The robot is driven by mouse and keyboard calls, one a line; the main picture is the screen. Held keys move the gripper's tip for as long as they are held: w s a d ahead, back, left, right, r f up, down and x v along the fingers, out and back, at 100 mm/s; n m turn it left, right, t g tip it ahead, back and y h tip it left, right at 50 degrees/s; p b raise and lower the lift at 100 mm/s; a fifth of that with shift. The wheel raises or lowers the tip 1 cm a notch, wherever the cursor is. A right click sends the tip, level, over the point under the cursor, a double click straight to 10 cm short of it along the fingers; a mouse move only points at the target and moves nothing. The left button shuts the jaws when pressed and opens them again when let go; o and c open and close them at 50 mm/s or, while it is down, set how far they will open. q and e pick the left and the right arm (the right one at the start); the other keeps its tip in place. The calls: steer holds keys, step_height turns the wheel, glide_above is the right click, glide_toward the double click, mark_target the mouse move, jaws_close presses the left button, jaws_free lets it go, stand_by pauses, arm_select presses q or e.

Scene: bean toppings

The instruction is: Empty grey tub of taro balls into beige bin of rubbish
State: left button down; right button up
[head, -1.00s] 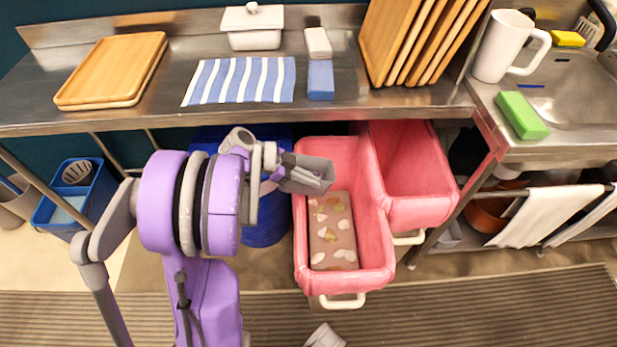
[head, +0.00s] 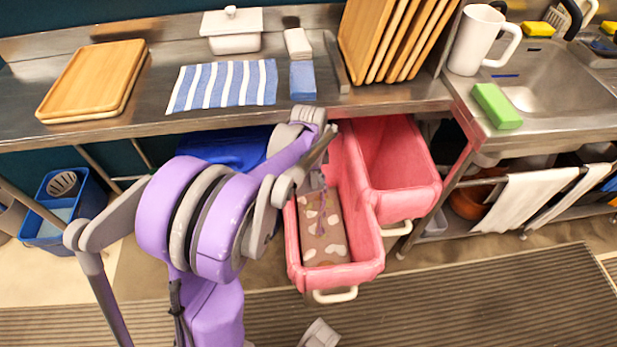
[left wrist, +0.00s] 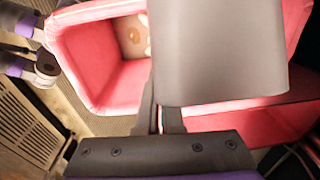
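My left gripper (head: 303,168) is over the front pink bin, below the counter edge. In the left wrist view its fingers (left wrist: 161,115) are closed on the wall of a grey tub (left wrist: 215,50), which hides much of that view. In the head view the tub shows only as a tilted dark grey shape beside the gripper. A purple strand (head: 319,205) hangs below it over the bin's contents. The front bin (head: 352,271) is pink, not beige, and holds brown matter with pale pieces (head: 323,238).
A second pink bin (head: 410,200) adjoins at the right. The steel counter (head: 130,125) overhangs the bins, with wooden trays (head: 95,78), a striped cloth (head: 222,83) and upright boards (head: 395,40) on it. A blue bin (head: 58,232) stands at left.

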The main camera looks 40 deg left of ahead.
mark_target(324, 189)
arm_select(q)
steer(key=shift+w+d+f+g+y+b, duration=0.65)
steer(key=shift+w+f+g+y, duration=0.1)
steer(key=shift+f+g, duration=0.15)
steer(key=shift+w+d+f+g+y+b, duration=0.55)
steer(key=shift+w+f+g+y+b, duration=0.25)
steer(key=shift+g+b, duration=0.25)
steer(key=shift+w+d+f+g+y+b, duration=0.1)
steer(key=shift+w+d+g+y+b, duration=0.3)
steer(key=shift+g+b, duration=0.2)
steer(key=shift+w+d+f+g+y+b, duration=0.1)
steer(key=shift+w+d+g+y+b, duration=0.15)
steer(key=shift+g+y+b, duration=0.25)
steer(key=shift+w, duration=0.1)
